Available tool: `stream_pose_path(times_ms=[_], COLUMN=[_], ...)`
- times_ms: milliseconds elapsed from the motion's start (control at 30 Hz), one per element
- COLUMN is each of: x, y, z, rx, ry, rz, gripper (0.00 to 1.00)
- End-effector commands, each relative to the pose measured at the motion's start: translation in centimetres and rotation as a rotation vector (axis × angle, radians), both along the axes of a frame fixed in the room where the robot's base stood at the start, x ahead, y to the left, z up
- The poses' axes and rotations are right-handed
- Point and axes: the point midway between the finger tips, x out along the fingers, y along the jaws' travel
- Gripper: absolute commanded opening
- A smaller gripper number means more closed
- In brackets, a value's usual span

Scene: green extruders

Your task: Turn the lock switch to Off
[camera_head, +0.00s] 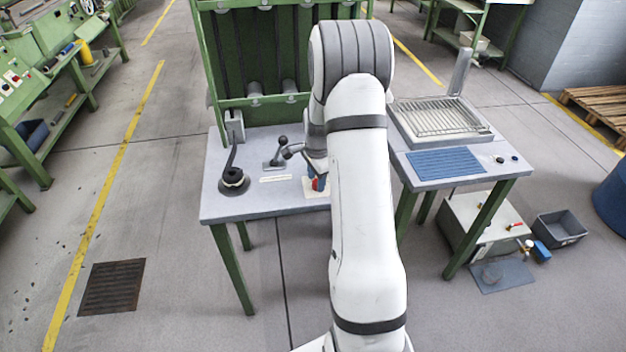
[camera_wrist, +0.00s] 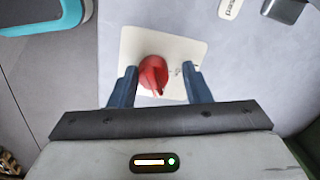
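The lock switch is a red rotary knob (camera_wrist: 153,74) on a cream plate (camera_wrist: 190,45), seen in the wrist view on the grey tabletop. My gripper (camera_wrist: 161,80) has its two blue fingers apart, one on each side of the knob; the left finger is close to it and a gap shows at the right. I cannot tell whether either finger touches it. In the head view a small red part of the knob (camera_head: 319,184) shows beside my gripper, and my arm hides most of it. The plate's markings are too blurred to read.
On the same table (camera_head: 220,205) stand a black lever on a round base (camera_head: 233,180) and a small grey lever (camera_head: 278,154). A green frame (camera_head: 285,101) rises behind. A second table with a grated tray (camera_head: 437,120) stands at the right.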

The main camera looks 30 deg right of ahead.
Motion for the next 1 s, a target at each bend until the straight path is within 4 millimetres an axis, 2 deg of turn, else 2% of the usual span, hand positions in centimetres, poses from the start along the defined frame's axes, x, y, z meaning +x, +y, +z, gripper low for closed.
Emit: stream_pose_path(times_ms=[133, 433, 800, 1000], x=[0.0, -0.2, -0.1, -0.2], y=[0.0, -0.1, -0.1, -0.1], z=[0.0, 0.4, 6.2, 7.6], rx=[0.0, 0.0, 0.0, 0.0], ry=[0.001, 0.005, 0.002, 0.004], rz=[0.0, 0.0, 0.0, 0.0], gripper=[0.52, 0.52, 0.52, 0.52])
